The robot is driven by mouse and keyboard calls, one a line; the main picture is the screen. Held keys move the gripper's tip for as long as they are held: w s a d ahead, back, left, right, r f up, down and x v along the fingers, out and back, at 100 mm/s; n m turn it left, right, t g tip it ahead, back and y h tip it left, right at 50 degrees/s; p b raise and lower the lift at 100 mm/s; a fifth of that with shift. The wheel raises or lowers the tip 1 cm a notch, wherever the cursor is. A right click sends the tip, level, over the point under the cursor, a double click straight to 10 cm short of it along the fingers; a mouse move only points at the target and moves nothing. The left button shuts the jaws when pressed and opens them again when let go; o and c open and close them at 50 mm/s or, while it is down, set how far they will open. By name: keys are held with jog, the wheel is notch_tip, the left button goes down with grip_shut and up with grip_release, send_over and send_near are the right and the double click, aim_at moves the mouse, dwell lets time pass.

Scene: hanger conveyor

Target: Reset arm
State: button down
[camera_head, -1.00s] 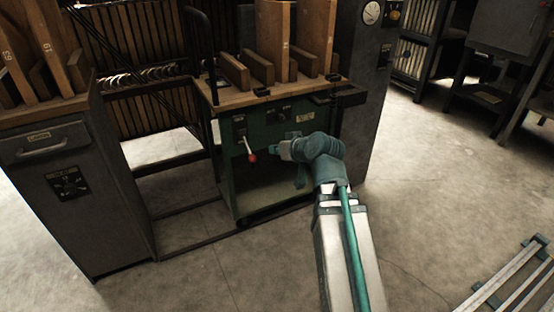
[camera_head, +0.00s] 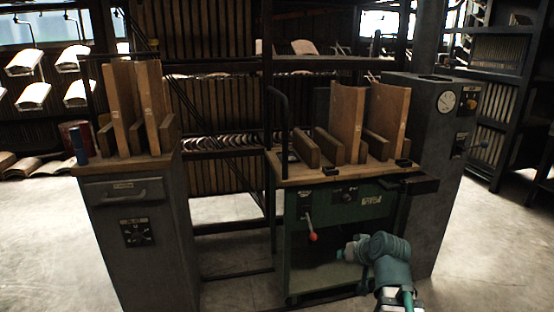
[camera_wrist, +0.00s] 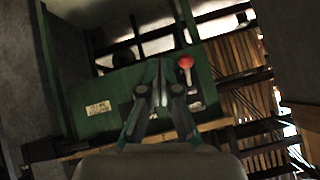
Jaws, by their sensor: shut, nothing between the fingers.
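My arm reaches up from the lower right of the head view, bent at a teal joint in front of the green machine (camera_head: 345,215). In the wrist view my gripper (camera_wrist: 163,70) is shut and empty, its fingers together in front of the machine's green panel. A lever with a red knob (camera_head: 312,237) hangs from the machine's front, left of my arm. The red knob also shows in the wrist view (camera_wrist: 185,62), just right of my fingertips and apart from them as far as I can see.
A grey cabinet (camera_head: 138,225) with upright boards stands at the left. A grey column with a gauge (camera_head: 446,101) stands right of the green machine. Boards (camera_head: 388,115) stand on the machine's wooden top. Shelving fills the back. Open concrete floor (camera_head: 475,255) lies at the right.

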jog(key=s+a+f+m+g+h+p, duration=0.1)
jog(key=s+a+f+g+h+p, duration=0.15)
jog(key=s+f+g+p, duration=1.1)
jog(key=s+a+n+g+p, duration=0.1)
jog(key=s+a+g+p, duration=0.1)
jog(key=s+p, duration=2.2)
jog(key=s+a, duration=0.1)
jog(key=s, duration=0.5)
jog(key=shift+s+a, duration=0.15)
jog(key=shift+s, duration=0.05)
jog(key=shift+w+r, duration=0.1)
